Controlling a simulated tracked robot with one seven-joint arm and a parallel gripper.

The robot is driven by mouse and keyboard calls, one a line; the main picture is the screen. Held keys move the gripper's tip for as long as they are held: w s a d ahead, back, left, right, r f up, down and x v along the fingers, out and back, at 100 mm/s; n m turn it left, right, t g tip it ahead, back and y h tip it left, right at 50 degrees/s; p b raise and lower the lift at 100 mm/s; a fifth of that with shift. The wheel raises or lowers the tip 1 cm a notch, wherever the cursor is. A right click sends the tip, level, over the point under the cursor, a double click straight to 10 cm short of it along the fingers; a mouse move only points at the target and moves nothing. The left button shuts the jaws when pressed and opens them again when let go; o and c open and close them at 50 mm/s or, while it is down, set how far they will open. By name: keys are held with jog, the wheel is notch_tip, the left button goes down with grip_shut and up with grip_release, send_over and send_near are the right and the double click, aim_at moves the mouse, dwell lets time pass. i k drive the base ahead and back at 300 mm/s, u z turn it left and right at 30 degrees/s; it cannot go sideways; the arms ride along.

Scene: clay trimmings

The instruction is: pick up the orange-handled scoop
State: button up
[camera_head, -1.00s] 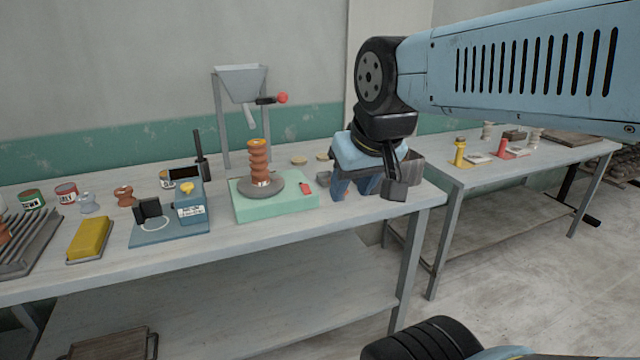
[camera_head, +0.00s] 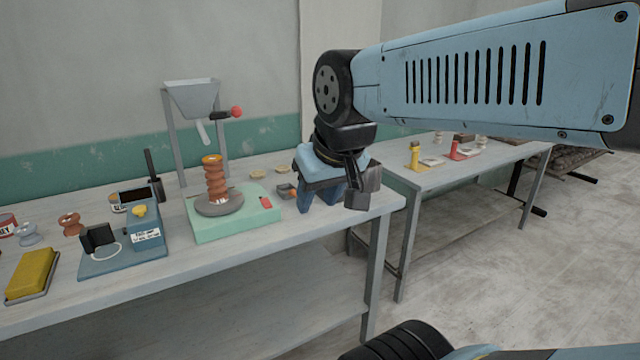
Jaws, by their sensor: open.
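A small grey scoop (camera_head: 285,190) with a bit of orange at its right side lies on the near bench, just left of my gripper. It looks like the orange-handled scoop, but most of the handle is hidden behind the gripper. My gripper (camera_head: 321,204) points down over the right end of the bench, its blue fingers apart and nothing seen between them. The fingers overlap the scoop's right side in this view; I cannot tell the depth gap between them.
A green base (camera_head: 236,222) with an orange ribbed column (camera_head: 216,180) stands left of the scoop. A hopper (camera_head: 192,98) on legs is behind it. A blue device (camera_head: 143,222) and yellow block (camera_head: 31,274) are further left. A second bench (camera_head: 425,178) stands right, beyond a gap.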

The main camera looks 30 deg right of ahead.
aim_at(286, 191)
jog(key=z, duration=0.8)
jog(key=k, duration=0.55)
jog(key=z, duration=0.25)
jog(key=i, duration=1.55)
jog(key=u, duration=0.1)
